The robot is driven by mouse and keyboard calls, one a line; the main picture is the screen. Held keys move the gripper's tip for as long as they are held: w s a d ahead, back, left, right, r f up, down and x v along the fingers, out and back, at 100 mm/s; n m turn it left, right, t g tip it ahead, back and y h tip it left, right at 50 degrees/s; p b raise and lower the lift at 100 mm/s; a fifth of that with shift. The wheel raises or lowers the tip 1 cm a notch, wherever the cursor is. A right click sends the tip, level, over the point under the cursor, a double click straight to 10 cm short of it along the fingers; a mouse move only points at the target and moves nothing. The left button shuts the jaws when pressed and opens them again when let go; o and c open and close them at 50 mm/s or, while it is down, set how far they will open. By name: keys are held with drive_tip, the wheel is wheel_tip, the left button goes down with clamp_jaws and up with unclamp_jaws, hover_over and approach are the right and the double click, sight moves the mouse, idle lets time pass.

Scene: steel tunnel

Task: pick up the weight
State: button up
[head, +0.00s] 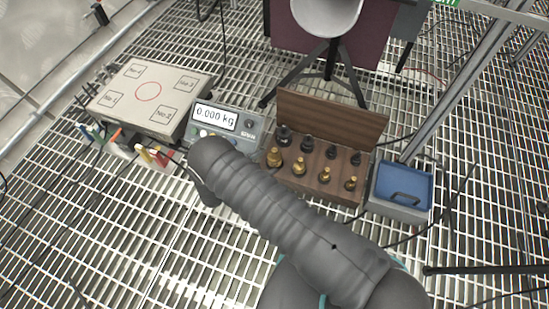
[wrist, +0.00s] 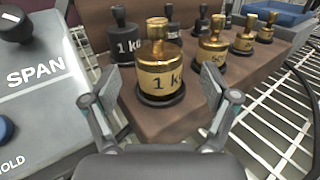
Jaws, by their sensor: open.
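A brass weight marked "1 k", its last letter partly cut off (wrist: 160,72), stands upright on the front of a wooden weight box (head: 318,182). In the wrist view my gripper (wrist: 165,98) is open, with one finger on each side of this weight and a gap to it. In the head view the brass weight (head: 274,157) is at the left end of the front row, and my sleeved arm reaches toward it; the gripper is hidden there. A black weight marked 1 (wrist: 121,35) stands behind it to the left. Several smaller brass and black weights stand to the right.
A scale indicator (head: 222,122) reading 0.000 kg stands left of the box, close to my gripper. A platform scale (head: 150,98) is farther left. A blue-topped case (head: 402,185) sits right of the box. A tripod (head: 331,62) stands behind. The floor is open grating.

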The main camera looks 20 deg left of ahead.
sight(275, 155)
drive_tip(key=x, duration=0.4)
drive_tip(key=shift+w+d+r, duration=0.1)
drive_tip(key=shift+w+d, duration=0.1)
drive_tip(key=shift+w, duration=0.05)
clamp_jaws()
